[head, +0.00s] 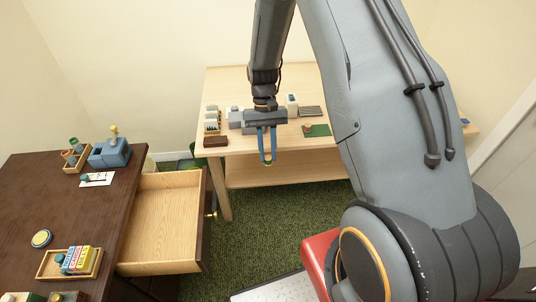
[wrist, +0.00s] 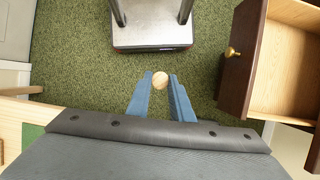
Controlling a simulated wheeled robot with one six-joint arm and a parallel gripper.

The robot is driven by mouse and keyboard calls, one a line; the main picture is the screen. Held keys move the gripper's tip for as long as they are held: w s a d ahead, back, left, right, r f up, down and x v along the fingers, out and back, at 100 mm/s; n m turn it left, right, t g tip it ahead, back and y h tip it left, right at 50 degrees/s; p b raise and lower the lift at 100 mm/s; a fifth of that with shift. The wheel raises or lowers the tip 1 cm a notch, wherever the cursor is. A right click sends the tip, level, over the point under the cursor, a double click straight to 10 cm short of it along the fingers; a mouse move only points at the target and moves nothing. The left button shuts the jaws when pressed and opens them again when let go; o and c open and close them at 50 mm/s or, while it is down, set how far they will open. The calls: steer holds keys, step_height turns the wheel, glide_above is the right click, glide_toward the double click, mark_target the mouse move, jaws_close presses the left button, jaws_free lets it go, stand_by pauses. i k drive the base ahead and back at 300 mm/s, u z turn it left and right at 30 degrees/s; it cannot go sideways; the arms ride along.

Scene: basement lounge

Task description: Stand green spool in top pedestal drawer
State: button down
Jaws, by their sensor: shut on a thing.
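My gripper (head: 267,158) is shut on a small round thing, taken to be the green spool (wrist: 160,80). In the wrist view it shows a pale, wood-coloured round end between the blue fingertips; its side is mostly hidden, so its green cannot be made out. The gripper is in the air in front of the light wooden table, right of the drawer. The top pedestal drawer (head: 163,218) of the dark desk is pulled open, and its visible floor is empty. It also shows at the right of the wrist view (wrist: 283,70), apart from the gripper.
The dark desk (head: 60,210) carries a blue box (head: 109,153), a small wooden tray (head: 76,160), a block tray (head: 70,263) and a round tin (head: 41,238). The light table (head: 240,90) holds several small items. Green carpet (head: 270,220) lies open between drawer and table.

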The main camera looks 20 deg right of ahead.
mark_target(174, 226)
steer(key=z, duration=0.7)
steer(key=k, duration=1.15)
steer(key=u, duration=1.9)
steer(key=i, duration=1)
steer(key=u, duration=0.05)
